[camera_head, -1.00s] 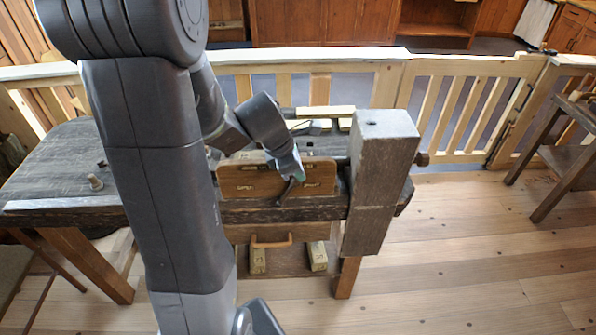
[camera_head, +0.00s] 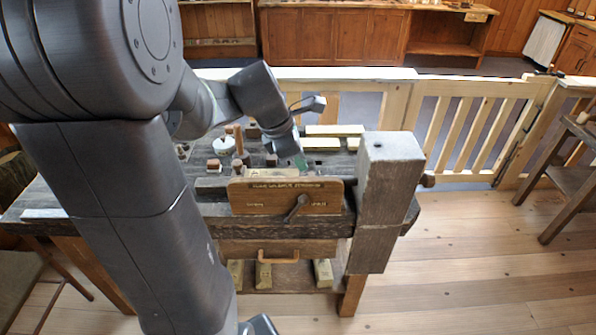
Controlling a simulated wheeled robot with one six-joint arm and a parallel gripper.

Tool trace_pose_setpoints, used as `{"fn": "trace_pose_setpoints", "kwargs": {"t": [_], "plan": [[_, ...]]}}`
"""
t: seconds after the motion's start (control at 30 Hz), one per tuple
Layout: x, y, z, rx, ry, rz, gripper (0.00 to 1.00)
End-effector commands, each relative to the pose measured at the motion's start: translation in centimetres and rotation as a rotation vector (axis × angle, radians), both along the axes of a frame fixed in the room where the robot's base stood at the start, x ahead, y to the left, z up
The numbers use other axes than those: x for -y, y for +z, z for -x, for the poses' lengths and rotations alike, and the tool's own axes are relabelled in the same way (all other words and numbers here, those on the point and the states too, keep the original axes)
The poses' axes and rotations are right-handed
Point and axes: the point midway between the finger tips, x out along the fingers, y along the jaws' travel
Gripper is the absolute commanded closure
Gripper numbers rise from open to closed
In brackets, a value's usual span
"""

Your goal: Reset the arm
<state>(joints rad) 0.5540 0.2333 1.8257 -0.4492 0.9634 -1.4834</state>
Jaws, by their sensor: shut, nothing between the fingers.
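My arm fills the left of the view, and its wrist reaches over the workbench. My gripper (camera_head: 301,163) hangs above the bench top, just behind the wooden panel (camera_head: 285,190) with its dark lever (camera_head: 296,208). It is shut and holds nothing. Its fingertips are small and partly blurred against the bench. My arm hides the left part of the bench.
A thick grey wooden post (camera_head: 385,205) stands at the bench's right front. Pale bars (camera_head: 335,130) lie at the bench's back. A drawer with a handle (camera_head: 278,258) is below. A wooden fence (camera_head: 460,120) runs behind. Open floor (camera_head: 480,270) lies to the right.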

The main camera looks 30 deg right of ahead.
Motion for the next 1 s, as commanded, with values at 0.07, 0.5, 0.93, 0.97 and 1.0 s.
{"fn": "trace_pose_setpoints", "kwargs": {"t": [0.07, 0.5, 0.93, 0.97, 1.0], "plan": [[0.0, 0.4, 0.1, 0.001, 0.000, 0.000, 1.00], [0.0, 0.3, 0.1, -0.002, 0.000, -0.001, 1.00], [0.0, -6.4, -1.0, -0.007, 0.001, -0.004, 1.00], [0.0, -6.9, -1.1, -0.006, 0.001, -0.003, 1.00], [0.1, -7.6, -1.3, -0.006, 0.001, -0.002, 1.00]]}}
